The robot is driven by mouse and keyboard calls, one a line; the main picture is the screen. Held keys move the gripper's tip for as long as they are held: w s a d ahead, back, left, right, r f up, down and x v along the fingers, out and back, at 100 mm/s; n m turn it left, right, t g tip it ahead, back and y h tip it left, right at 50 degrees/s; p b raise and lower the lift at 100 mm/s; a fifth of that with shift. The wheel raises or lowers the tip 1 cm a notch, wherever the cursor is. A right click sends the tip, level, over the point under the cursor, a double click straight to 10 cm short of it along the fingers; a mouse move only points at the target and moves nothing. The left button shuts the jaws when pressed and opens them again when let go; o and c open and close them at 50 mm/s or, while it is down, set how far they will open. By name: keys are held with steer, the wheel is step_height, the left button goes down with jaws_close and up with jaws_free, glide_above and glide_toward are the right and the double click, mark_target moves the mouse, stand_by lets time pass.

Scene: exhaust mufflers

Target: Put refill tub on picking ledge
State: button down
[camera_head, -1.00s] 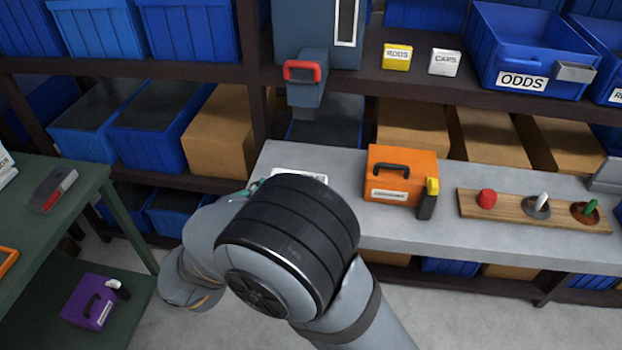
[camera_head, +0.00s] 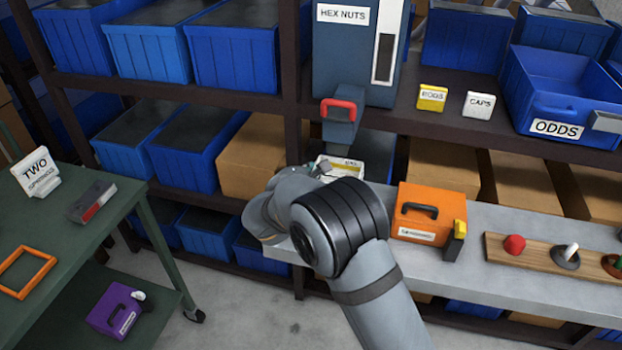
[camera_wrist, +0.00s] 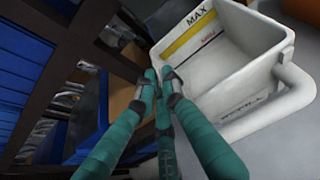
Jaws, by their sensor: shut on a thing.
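The refill tub is white, with a yellow band, the word MAX and a thick handle; it fills the upper right of the wrist view (camera_wrist: 262,104). Its visible inside looks empty. My gripper (camera_wrist: 165,78), with teal fingers, is shut on the tub's near left rim. In the head view the tub (camera_head: 346,166) shows just past my wrist, below the red-handled chute, and my arm hides much of it. I cannot tell whether it touches the surface below. The grey ledge (camera_head: 480,262) runs right from there, likely the picking ledge.
An orange case (camera_head: 428,212) and a wooden board (camera_head: 530,255) with coloured knobs stand on the ledge. The HEX NUTS dispenser (camera_head: 342,60) with its red handle overhangs the tub. A green table (camera_head: 85,245) stands at left, with a purple case (camera_head: 115,310) on its lower shelf.

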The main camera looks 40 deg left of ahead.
steer(key=shift+f, duration=1.35)
steer(key=shift+f, duration=0.25)
steer(key=c, duration=1.9)
jaws_free()
steer(key=shift+r, duration=0.1)
steer(key=shift+o, duration=0.2)
steer(key=shift+r, duration=0.25)
steer(key=v, duration=1.2)
steer(key=shift+b, duration=0.4)
steer(key=shift+f, duration=0.1)
